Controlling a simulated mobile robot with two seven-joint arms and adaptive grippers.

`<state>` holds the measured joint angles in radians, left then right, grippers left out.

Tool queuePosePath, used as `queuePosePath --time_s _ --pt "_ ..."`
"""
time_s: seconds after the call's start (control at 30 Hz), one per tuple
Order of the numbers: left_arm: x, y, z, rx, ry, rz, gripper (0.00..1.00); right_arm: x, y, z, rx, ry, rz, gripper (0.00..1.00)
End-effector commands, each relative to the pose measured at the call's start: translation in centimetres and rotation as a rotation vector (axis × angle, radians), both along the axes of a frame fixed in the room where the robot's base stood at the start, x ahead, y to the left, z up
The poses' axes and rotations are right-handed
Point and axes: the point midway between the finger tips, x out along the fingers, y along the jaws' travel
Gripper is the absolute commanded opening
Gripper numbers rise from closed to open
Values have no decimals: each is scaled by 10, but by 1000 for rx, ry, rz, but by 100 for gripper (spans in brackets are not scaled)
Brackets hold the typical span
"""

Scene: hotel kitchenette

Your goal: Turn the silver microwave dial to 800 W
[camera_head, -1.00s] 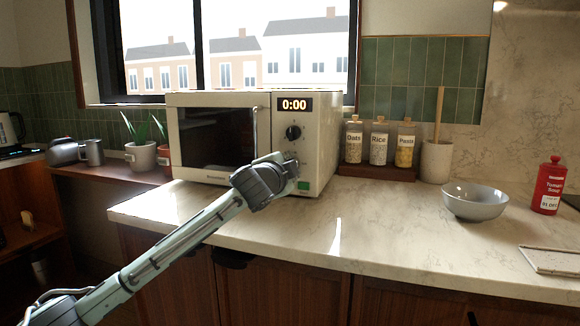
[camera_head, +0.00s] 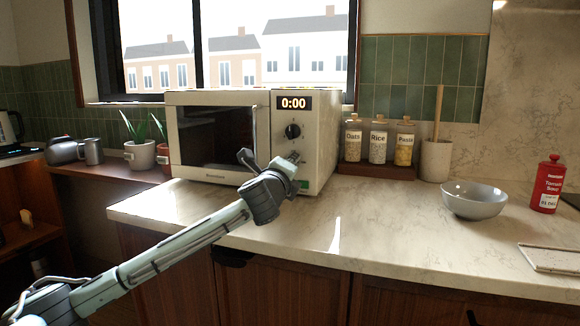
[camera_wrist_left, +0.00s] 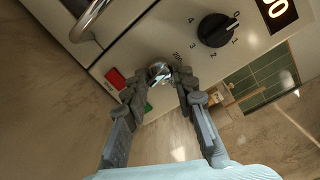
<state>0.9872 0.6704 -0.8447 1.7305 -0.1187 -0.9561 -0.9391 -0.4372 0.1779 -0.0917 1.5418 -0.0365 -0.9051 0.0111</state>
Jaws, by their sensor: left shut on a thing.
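The microwave (camera_head: 188,172) stands on the counter against the window, its display (camera_head: 294,103) reading 0:00. The small silver dial (camera_wrist_left: 159,70) sits on the control panel below the black dial (camera_head: 292,131), which also shows in the left wrist view (camera_wrist_left: 217,30). My left gripper (camera_wrist_left: 161,82) has its two fingers on either side of the silver dial and is shut on it. In the head view my left gripper (camera_head: 292,160) reaches the lower panel and covers most of the dial. My right gripper is not in view.
A red button (camera_wrist_left: 115,78) and a green button (camera_wrist_left: 148,106) are close to the fingers. The microwave door handle (camera_wrist_left: 88,22) is near too. Right of the microwave stand labelled jars (camera_head: 378,147), a utensil pot (camera_head: 435,160) and a grey bowl (camera_head: 474,200). The counter front is clear.

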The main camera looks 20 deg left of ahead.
Motion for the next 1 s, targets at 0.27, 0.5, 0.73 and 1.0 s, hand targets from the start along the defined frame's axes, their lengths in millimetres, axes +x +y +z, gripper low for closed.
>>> queuePosePath --time_s 0.27,0.5,0.73,1.0 --pt "0 1 2 112 -7 1 0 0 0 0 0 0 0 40" --pt "0 1 2 143 -8 2 0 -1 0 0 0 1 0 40" --pt "0 1 2 144 -9 2 0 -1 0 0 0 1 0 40" --pt "0 1 2 143 -8 1 45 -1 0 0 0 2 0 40"
